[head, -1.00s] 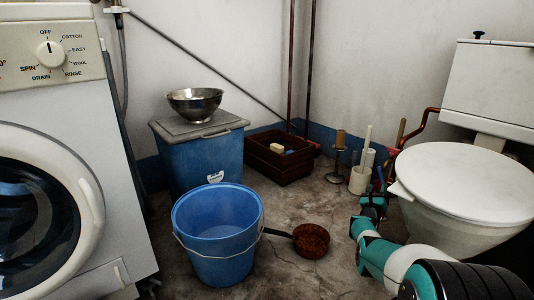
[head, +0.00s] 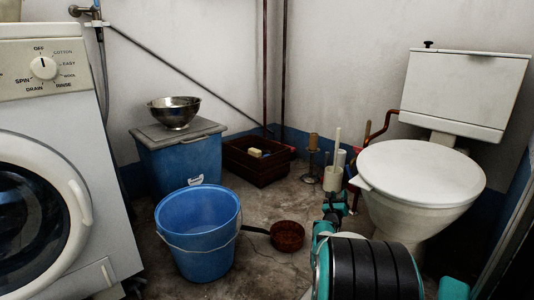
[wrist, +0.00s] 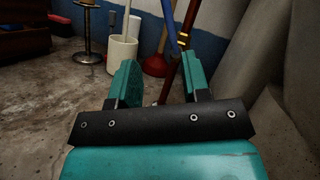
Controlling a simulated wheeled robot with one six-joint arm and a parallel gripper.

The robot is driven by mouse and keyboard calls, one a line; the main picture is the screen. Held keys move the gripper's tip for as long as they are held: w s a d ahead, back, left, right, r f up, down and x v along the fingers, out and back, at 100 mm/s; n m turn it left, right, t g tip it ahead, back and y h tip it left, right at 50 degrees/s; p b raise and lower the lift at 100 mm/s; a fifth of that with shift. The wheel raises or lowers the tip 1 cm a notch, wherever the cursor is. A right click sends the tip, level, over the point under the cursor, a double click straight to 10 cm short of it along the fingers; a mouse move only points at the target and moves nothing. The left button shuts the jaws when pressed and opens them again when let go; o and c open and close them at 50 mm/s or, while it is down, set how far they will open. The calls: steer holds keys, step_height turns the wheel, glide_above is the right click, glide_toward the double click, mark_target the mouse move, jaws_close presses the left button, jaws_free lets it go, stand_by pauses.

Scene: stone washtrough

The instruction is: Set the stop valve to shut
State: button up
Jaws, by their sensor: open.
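My gripper (head: 335,205) is low in front of the toilet in the head view, small and partly hidden by my arm. In the wrist view my gripper (wrist: 160,80) has its two teal fingers apart with nothing held between them. Beyond the fingers a red-brown pipe (wrist: 191,62) runs down at a slant. A blue bar (wrist: 171,26) with yellow bands by its lower end lies close along it; it may be the stop valve's lever, but I cannot tell for sure. In the head view a copper pipe (head: 383,125) bends down from the cistern; no valve is clear there.
The toilet (head: 420,174) stands right of my arm.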

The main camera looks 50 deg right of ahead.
steer(key=w+a+r+n+t+y+p, duration=0.2)
steer(key=w+r+n+y, duration=0.3)
steer(key=w, duration=0.7)
steer(key=w+a+r+n+t+y+p, duration=0.1)
steer(key=w+r+n+t, duration=0.15)
steer(key=w+r, duration=0.6)
steer(key=w+a+f+n+y+p, duration=0.1)
steer(key=w+a+f+n+y, duration=0.2)
steer(key=w, duration=0.5)
step_height(320, 180, down, 3)
steer(key=shift+w+a+r+n+g, duration=0.15)
steer(key=shift+a+n+g, duration=0.3)
steer(key=shift+a, duration=0.55)
